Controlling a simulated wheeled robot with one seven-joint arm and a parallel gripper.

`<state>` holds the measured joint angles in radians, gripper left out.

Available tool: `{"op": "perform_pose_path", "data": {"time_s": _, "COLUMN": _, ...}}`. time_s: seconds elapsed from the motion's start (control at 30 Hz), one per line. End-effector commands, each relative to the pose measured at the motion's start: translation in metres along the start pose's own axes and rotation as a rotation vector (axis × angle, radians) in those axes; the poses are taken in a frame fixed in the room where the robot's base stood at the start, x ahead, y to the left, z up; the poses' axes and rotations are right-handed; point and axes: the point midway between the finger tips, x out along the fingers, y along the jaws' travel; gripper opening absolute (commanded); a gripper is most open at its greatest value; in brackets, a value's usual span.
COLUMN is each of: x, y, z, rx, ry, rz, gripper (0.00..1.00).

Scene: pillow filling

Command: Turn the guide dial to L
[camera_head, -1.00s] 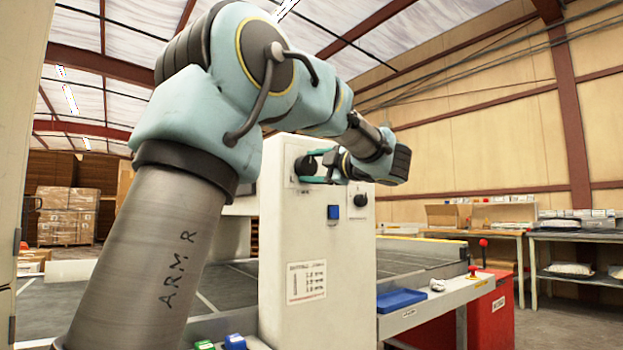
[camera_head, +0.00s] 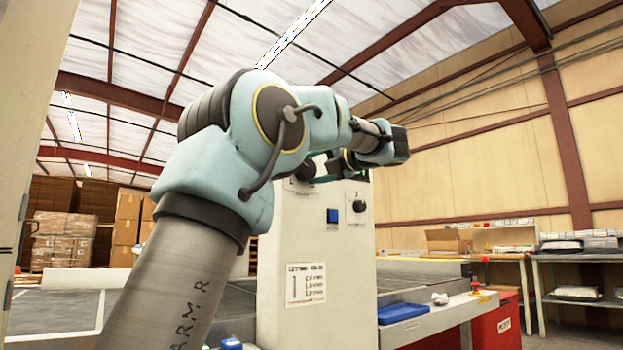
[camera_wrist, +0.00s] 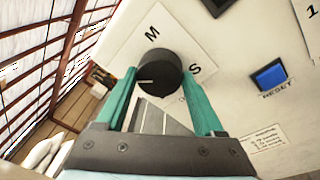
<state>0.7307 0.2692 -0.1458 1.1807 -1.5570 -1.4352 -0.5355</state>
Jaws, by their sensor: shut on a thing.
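The guide dial is a round black knob (camera_wrist: 158,76) on a white plate on the pale machine cabinet (camera_head: 312,245). In the wrist view it sits between the green fingers of my gripper (camera_wrist: 160,80), which are shut on its sides. The letters M and S show on the plate; another mark below S is partly hidden by a finger, so I cannot read it. A pale pointer line on the knob points to the left in the wrist view. In the head view the dial (camera_head: 303,168) is partly covered by my arm.
A second black knob (camera_head: 359,206) and a blue button (camera_head: 333,215) are on the cabinet near the dial. A printed label (camera_head: 305,284) is lower down. A blue tray (camera_head: 402,312) lies on the ledge to the right, with tables (camera_head: 570,235) farther back.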

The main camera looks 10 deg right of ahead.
Motion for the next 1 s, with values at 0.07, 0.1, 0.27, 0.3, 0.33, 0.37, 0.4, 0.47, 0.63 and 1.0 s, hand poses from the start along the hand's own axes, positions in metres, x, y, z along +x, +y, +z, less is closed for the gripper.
{"op": "perform_pose_path", "data": {"time_s": 0.07, "x": 0.0002, "y": -0.0041, "z": -0.0027, "rx": -0.072, "ry": 0.007, "rz": -0.009, "gripper": 0.14}}
{"op": "perform_pose_path", "data": {"time_s": 0.1, "x": 0.0003, "y": -0.0042, "z": -0.0027, "rx": -0.109, "ry": 0.01, "rz": -0.013, "gripper": 0.14}}
{"op": "perform_pose_path", "data": {"time_s": 0.27, "x": 0.0005, "y": -0.0037, "z": -0.0025, "rx": -0.26, "ry": 0.021, "rz": -0.027, "gripper": 0.14}}
{"op": "perform_pose_path", "data": {"time_s": 0.3, "x": 0.0005, "y": -0.0036, "z": -0.0024, "rx": -0.298, "ry": 0.024, "rz": -0.031, "gripper": 0.14}}
{"op": "perform_pose_path", "data": {"time_s": 0.33, "x": 0.0005, "y": -0.0037, "z": -0.0024, "rx": -0.327, "ry": 0.027, "rz": -0.034, "gripper": 0.14}}
{"op": "perform_pose_path", "data": {"time_s": 0.37, "x": 0.0005, "y": -0.0035, "z": -0.0024, "rx": -0.355, "ry": 0.029, "rz": -0.037, "gripper": 0.14}}
{"op": "perform_pose_path", "data": {"time_s": 0.4, "x": 0.0006, "y": -0.0036, "z": -0.0024, "rx": -0.392, "ry": 0.032, "rz": -0.041, "gripper": 0.14}}
{"op": "perform_pose_path", "data": {"time_s": 0.47, "x": 0.0007, "y": -0.0035, "z": -0.0023, "rx": -0.448, "ry": 0.036, "rz": -0.046, "gripper": 0.14}}
{"op": "perform_pose_path", "data": {"time_s": 0.63, "x": 0.0004, "y": -0.0036, "z": -0.0018, "rx": -0.609, "ry": 0.047, "rz": -0.063, "gripper": 0.14}}
{"op": "perform_pose_path", "data": {"time_s": 1.0, "x": 0.0007, "y": -0.0028, "z": -0.0014, "rx": -0.958, "ry": 0.072, "rz": -0.099, "gripper": 0.14}}
